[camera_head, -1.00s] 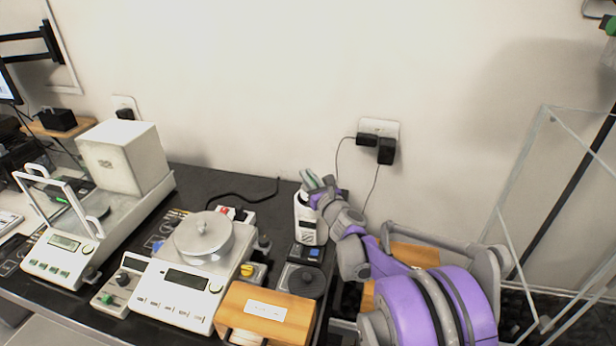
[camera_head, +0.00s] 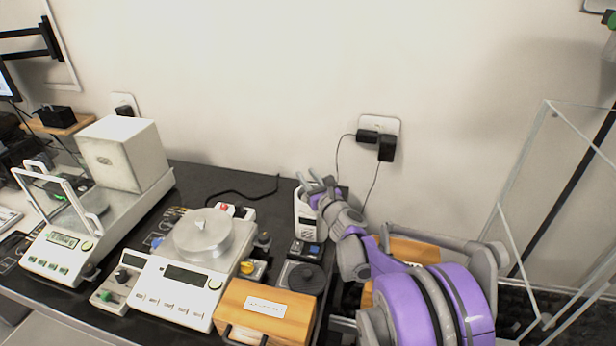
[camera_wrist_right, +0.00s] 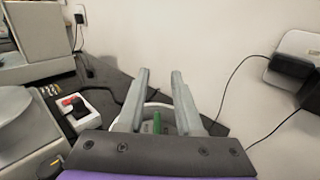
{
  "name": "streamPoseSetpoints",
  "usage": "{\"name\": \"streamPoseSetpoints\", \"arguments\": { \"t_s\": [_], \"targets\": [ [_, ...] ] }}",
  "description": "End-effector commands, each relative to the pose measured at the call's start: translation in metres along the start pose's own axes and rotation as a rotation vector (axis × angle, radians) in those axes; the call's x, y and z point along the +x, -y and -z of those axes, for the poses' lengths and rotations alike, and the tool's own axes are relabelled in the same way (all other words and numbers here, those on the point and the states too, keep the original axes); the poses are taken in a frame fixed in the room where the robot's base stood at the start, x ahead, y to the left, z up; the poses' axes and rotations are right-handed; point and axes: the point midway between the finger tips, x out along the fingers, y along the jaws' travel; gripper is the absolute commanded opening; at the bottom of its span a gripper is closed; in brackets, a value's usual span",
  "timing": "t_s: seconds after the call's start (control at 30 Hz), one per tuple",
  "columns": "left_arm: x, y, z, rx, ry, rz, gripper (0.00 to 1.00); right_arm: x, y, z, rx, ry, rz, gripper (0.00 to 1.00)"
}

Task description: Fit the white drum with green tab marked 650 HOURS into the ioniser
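The ioniser (camera_head: 307,226) is a white upright unit near the wall, left of my right arm. My right gripper (camera_head: 315,185) is above its top, with its two fingers apart. In the right wrist view, a green tab (camera_wrist_right: 157,122) stands between the open fingers (camera_wrist_right: 160,75), with a gap visible beside it. The tab is at the ioniser's pale top; the drum's white body and the tab's marking cannot be made out. My left gripper is not in view.
A wooden box (camera_head: 283,326) with a white label, a balance with a round metal pan (camera_head: 197,240) and a small dark round pad (camera_head: 303,278) stand nearby. Plugs (camera_head: 386,148) with hanging cables are on the wall to the right. A glass enclosure (camera_head: 505,210) stands at the far right.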

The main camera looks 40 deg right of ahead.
Motion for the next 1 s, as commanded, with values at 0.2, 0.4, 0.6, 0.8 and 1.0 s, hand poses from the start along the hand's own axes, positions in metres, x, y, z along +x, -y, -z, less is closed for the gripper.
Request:
{"name": "streamPoseSetpoints", "arguments": {
  "t_s": [0.2, 0.4, 0.6, 0.8, 1.0],
  "targets": [
    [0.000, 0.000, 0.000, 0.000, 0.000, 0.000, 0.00, 0.000, 0.000, 0.000, 0.000, 0.000, 0.000, 0.44],
    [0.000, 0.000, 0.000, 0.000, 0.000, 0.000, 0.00, -0.005, 0.000, 0.000, 0.000, 0.000, 0.001, 0.44],
    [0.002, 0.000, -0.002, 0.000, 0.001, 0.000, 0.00, -0.039, 0.001, 0.000, -0.001, 0.000, 0.003, 0.44],
    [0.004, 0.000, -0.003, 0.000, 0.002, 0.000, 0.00, -0.079, 0.001, 0.000, -0.001, 0.000, 0.002, 0.44],
    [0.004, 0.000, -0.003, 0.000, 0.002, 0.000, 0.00, -0.103, 0.000, 0.000, -0.001, 0.000, 0.001, 0.44]
  ]
}}
